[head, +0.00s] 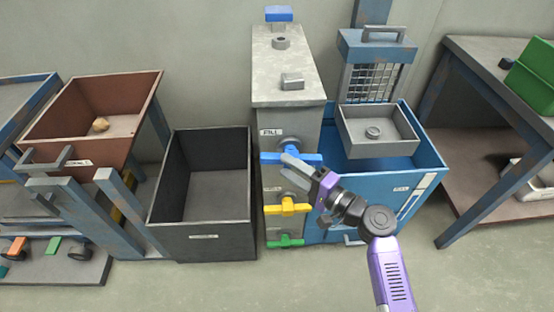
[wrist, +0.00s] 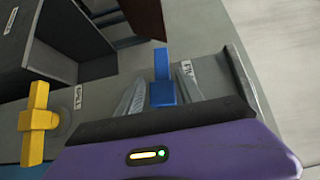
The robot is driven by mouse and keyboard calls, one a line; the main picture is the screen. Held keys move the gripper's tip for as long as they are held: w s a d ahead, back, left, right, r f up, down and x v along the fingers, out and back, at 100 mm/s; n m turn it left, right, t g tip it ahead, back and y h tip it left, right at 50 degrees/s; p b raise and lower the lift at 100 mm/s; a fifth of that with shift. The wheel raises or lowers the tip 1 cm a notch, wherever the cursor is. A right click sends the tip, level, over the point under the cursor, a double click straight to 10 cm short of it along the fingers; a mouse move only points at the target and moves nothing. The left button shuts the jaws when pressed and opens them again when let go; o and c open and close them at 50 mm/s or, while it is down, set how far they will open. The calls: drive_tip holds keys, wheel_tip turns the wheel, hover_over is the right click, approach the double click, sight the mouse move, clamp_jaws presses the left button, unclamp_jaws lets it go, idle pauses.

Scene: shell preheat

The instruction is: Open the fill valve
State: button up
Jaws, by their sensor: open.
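The fill valve has a blue bar handle (head: 308,159), lying level on the front of a grey cabinet under a label reading FILL (head: 270,132). My gripper (head: 288,164) is open in front of this handle and covers part of it in the head view. In the wrist view the blue handle (wrist: 162,65) shows between the two spread grey fingers. I cannot tell whether either finger touches it.
A yellow valve handle (head: 287,207) and a green one (head: 285,241) sit below on the same grey cabinet (head: 287,80). A dark open bin (head: 203,239) stands to the left. A blue tank (head: 372,190) with a grey tray (head: 377,148) stands to the right.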

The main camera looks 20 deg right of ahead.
sight(285, 166)
drive_tip(key=shift+x, duration=2.35)
clamp_jaws()
drive_tip(key=shift+f, duration=0.25)
